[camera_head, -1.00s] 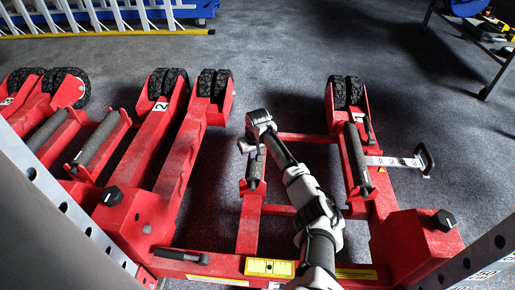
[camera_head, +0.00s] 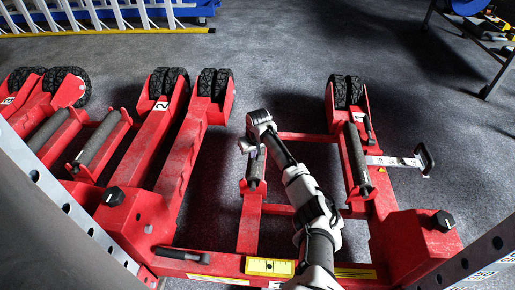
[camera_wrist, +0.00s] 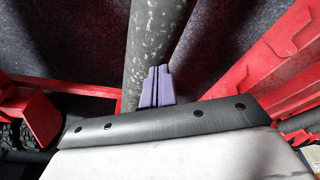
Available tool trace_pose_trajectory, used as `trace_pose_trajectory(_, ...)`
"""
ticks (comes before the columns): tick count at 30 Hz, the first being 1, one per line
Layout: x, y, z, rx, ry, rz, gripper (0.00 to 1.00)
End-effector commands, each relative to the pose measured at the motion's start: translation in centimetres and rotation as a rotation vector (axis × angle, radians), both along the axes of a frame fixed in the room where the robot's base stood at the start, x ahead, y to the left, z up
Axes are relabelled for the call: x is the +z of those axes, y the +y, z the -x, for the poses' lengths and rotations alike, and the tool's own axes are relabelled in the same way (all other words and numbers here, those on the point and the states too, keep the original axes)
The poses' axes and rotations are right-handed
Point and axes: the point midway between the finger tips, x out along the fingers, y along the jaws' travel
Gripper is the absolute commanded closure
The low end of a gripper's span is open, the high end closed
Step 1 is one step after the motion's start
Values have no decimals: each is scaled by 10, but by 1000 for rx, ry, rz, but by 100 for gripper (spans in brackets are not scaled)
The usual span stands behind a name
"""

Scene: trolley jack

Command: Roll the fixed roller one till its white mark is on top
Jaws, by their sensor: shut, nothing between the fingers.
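A dark grey roller (camera_head: 255,170) sits in the red jack frame on the left side of the right-hand jack, and I take it to be the fixed roller. In the wrist view the speckled grey roller (camera_wrist: 148,45) runs up from the fingers. My gripper (camera_head: 247,149) is over the upper end of this roller. Its purple fingers (camera_wrist: 157,86) are shut with nothing between them, at the roller's surface; I cannot tell whether they touch. No white mark shows on the visible part of the roller. My gripper and arm hide part of it.
A second grey roller (camera_head: 357,160) lies in the right arm of the jack, beside a lever with a black handle (camera_head: 425,160). Another red jack (camera_head: 165,165) stands to the left. A yellow level (camera_head: 270,267) lies on the front beam. Open floor (camera_head: 280,60) lies behind.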

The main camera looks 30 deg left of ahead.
Motion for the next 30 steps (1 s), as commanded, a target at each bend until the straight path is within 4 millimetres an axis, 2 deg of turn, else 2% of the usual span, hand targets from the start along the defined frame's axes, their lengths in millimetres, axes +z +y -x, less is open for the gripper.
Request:
trace_pose_trajectory(2, 0, -3, 4, -2, 15, 13, 100)
trace_pose_trajectory(16, 43, 0, 3, 1, 9, 4, 100)
trace_pose_trajectory(30, 44, 0, 2, 0, 7, 1, 100)
